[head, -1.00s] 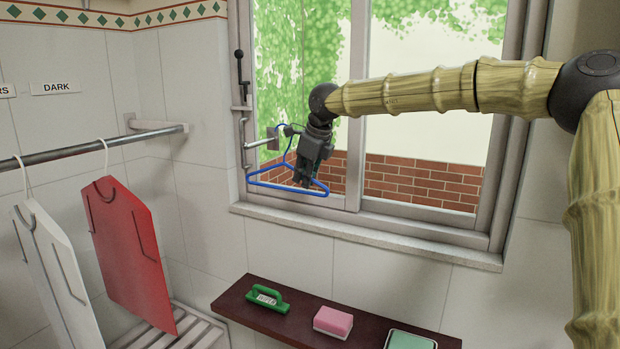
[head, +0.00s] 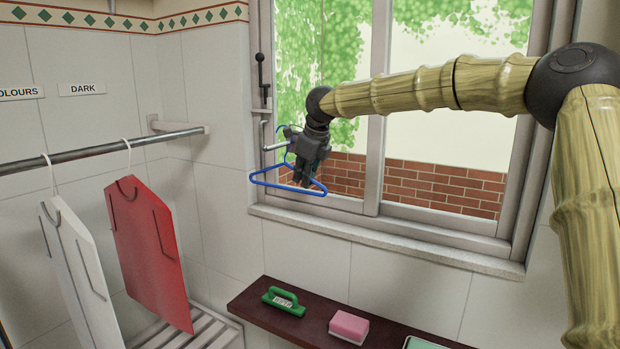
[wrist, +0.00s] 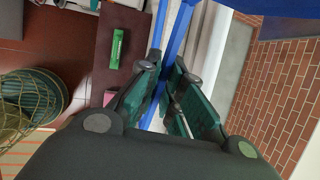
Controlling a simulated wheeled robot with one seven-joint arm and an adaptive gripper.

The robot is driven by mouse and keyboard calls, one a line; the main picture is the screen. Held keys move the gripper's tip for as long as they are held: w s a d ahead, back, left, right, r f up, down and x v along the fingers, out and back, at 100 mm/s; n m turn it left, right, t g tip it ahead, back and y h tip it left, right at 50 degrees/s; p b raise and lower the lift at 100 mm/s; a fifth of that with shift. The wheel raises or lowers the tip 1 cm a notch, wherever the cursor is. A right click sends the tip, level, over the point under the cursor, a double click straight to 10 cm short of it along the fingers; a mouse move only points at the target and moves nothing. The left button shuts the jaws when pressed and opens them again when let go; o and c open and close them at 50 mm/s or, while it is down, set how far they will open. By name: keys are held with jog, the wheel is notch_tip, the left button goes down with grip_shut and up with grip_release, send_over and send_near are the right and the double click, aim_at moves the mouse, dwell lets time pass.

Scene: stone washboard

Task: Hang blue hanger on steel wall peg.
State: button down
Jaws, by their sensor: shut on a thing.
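The blue hanger (head: 287,187) hangs from my gripper (head: 304,178) in front of the window in the head view. My gripper is shut on the hanger; in the wrist view (wrist: 163,95) the blue bar (wrist: 174,42) passes between its fingers. A steel peg (head: 276,146) sticks out at the left window frame, beside the gripper. The hanger's hook is close to the peg, but the gripper partly hides it, and I cannot tell whether they touch.
A steel rail (head: 95,150) at left carries a white garment (head: 75,265) and a red one (head: 148,250). Below the window, a dark shelf (head: 250,308) holds a green brush (head: 284,300) and a pink block (head: 348,326). The window sill (head: 390,243) is clear.

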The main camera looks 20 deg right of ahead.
jog(key=shift+w+a+f, duration=0.15)
jog(key=shift+w+a, duration=0.15)
jog(key=shift+w, duration=0.1)
jog(key=shift+f+b, duration=0.3)
jog(key=shift+f, duration=1.45)
jog(key=c, duration=1.5)
grip_release()
